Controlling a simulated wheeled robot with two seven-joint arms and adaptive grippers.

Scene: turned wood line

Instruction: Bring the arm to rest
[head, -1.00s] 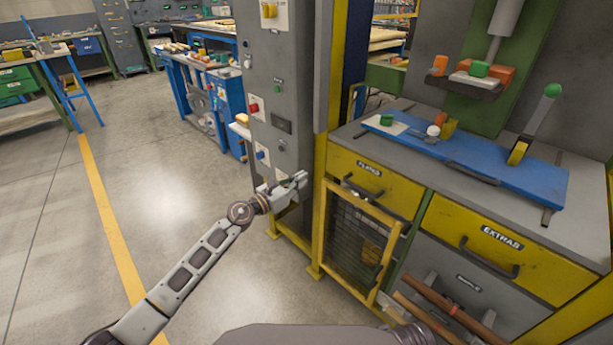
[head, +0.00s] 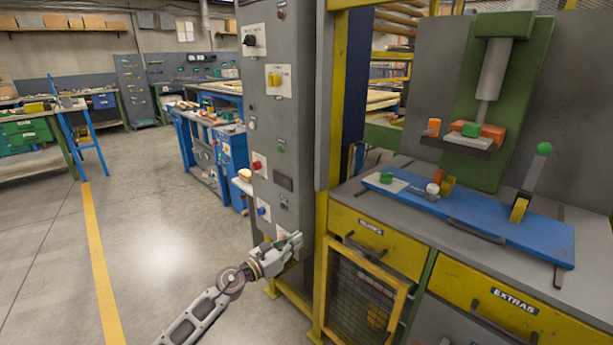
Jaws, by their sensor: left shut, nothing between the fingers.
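My left gripper (head: 287,246) shows low in the middle of the head view, with its arm coming in from the bottom left. It is shut and empty. Its fingertips are in front of the lower part of the grey control cabinet (head: 284,140); I cannot tell whether they touch it. My right gripper is not in view.
A yellow-framed workbench (head: 470,275) stands at the right, with drawers and a mesh door (head: 362,300). A blue board (head: 480,222) lies on it under a green press (head: 490,90). Blue workbenches stand behind the cabinet. The floor (head: 160,230) at the left is clear.

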